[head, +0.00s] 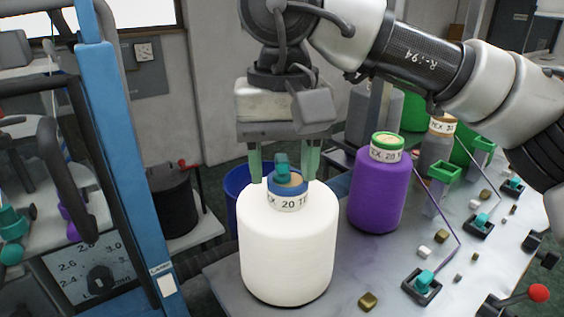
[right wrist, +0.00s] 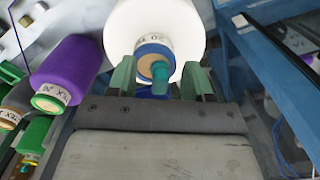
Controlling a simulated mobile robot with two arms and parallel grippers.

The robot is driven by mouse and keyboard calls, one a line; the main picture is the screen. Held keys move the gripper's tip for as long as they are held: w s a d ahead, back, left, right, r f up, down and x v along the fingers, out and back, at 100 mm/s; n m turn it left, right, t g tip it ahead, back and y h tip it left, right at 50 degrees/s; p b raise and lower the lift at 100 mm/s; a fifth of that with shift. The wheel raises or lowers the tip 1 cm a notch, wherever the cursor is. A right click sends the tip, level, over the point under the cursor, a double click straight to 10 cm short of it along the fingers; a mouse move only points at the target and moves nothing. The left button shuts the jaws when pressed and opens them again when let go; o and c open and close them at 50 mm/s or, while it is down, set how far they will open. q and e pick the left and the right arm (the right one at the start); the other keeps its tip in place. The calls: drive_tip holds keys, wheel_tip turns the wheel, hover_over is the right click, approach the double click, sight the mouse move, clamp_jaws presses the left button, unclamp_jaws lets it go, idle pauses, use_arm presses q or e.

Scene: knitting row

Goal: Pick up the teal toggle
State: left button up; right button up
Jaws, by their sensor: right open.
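A teal toggle (head: 282,164) sits on the blue-rimmed top of a large white yarn cone (head: 287,245) in the head view. My right gripper (head: 284,174) points down over the cone's top, its two green fingers open, one on either side of the toggle. The right wrist view also shows the toggle (right wrist: 160,77) between the spread fingers, with the blue rim and white cone (right wrist: 140,25) beyond it. I cannot tell whether either finger touches the cone. More teal toggles stand in black bases on the table, one at the front (head: 425,278). My left gripper is not in view.
A purple yarn cone (head: 378,190) with a green rim stands right of the white one. Small brass and white blocks, green-topped posts (head: 443,172) and thin yarn lines occupy the grey table (head: 340,270). A blue upright frame (head: 123,150) stands at left.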

sight(295, 181)
drive_tip(key=shift+c, duration=1)
drive_tip(key=c, duration=0.6)
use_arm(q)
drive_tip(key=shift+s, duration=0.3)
use_arm(e)
drive_tip(key=shift+c, duration=0.2)
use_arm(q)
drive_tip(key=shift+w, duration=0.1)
use_arm(e)
drive_tip(key=shift+r, duration=0.5)
drive_tip(key=r, duration=0.2)
drive_tip(key=d+r, duration=0.1)
drive_tip(key=r, duration=0.1)
drive_tip(key=shift+w+d+b, duration=0.1)
drive_tip(key=shift+d+b, duration=0.1)
drive_tip(key=shift+b, duration=0.2)
use_arm(q)
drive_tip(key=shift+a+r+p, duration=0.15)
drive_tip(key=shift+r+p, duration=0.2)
drive_tip(key=shift+p, duration=0.45)
use_arm(e)
drive_tip(key=d+r, duration=0.6)
drive_tip(key=d, duration=0.4)
